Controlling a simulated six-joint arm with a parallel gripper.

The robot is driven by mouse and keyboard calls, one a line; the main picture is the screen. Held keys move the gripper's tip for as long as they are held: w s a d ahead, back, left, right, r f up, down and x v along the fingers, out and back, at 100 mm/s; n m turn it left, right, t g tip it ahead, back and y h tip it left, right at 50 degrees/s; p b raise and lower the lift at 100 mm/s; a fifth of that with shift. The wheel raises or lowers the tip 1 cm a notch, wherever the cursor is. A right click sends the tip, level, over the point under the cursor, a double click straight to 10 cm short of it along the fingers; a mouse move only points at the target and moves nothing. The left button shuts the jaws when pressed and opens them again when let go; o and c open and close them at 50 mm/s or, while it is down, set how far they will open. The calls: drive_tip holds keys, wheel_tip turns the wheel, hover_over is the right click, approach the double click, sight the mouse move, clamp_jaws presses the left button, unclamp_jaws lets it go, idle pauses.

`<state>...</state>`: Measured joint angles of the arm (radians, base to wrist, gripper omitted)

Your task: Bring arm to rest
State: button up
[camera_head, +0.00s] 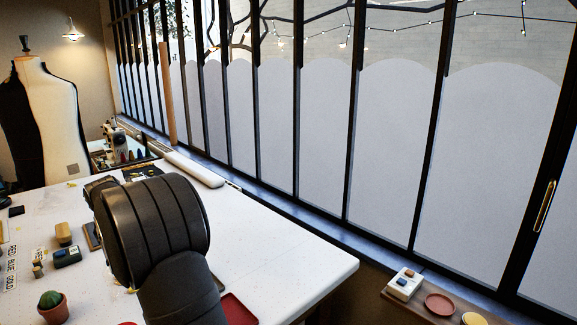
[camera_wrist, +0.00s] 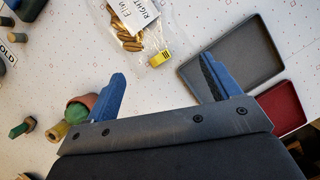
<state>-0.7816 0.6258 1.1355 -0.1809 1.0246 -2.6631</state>
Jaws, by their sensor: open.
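My gripper (camera_wrist: 160,92) shows in the wrist view with its two blue fingers spread wide apart. It is open, and nothing is between the fingers. It hangs above the white table, with a grey tray by the right finger and a potted cactus by the left finger. In the head view my dark arm covers the middle of the white table (camera_head: 285,250) and hides my gripper.
The grey tray (camera_wrist: 262,62), red tray (camera_wrist: 285,108) and a clear bag of brass pieces (camera_wrist: 128,38) lie on the table. The potted cactus (camera_head: 52,306) stands at front left. A mannequin (camera_head: 45,115) stands behind. The table's right side is clear. Windows line the right.

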drive_tip(key=w+d+f+m, duration=0.1)
drive_tip(key=w+d+m, duration=0.1)
drive_tip(key=w+d, duration=0.75)
drive_tip(key=w+d+f+m+h, duration=0.1)
drive_tip(key=w+d+m, duration=0.1)
drive_tip(key=d, duration=1.1)
drive_tip(key=w+d+f+m+h, duration=0.1)
drive_tip(key=w+d+m, duration=0.1)
drive_tip(key=d, duration=1.1)
drive_tip(key=w+d+f+m+h, duration=0.1)
drive_tip(key=w+d+m, duration=0.1)
drive_tip(key=d, duration=1.2)
drive_tip(key=shift+w+m, duration=0.3)
drive_tip(key=shift+w, duration=0.4)
drive_tip(key=o, duration=0.4)
